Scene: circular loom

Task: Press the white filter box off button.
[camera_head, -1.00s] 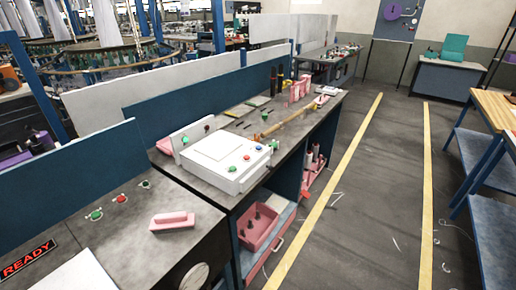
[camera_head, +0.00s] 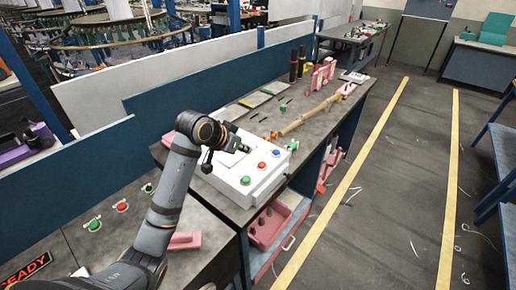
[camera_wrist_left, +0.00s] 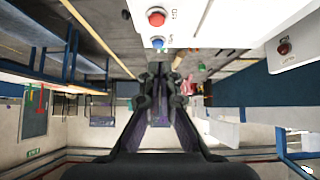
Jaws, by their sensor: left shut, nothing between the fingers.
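The white filter box (camera_head: 222,184) sits on the grey bench. Its front carries a red button (camera_head: 262,165), a blue button (camera_head: 276,153) and a green button (camera_head: 245,180). The labels are too small to read. In the left wrist view, the red button (camera_wrist_left: 156,17) and the blue button (camera_wrist_left: 157,43) show on the white box side (camera_wrist_left: 190,25). My left gripper (camera_head: 243,148) is above the box, its tips near the buttons and apart from them. In the wrist view its fingers (camera_wrist_left: 160,72) are shut and empty. My right gripper is out of view.
A pink block (camera_head: 185,241) lies on the bench in front of the box. Red and green buttons (camera_head: 121,206) sit on the bench at left. A blue partition (camera_head: 205,97) runs behind. A wooden rod (camera_head: 310,113) lies beyond the box. The floor aisle at right is clear.

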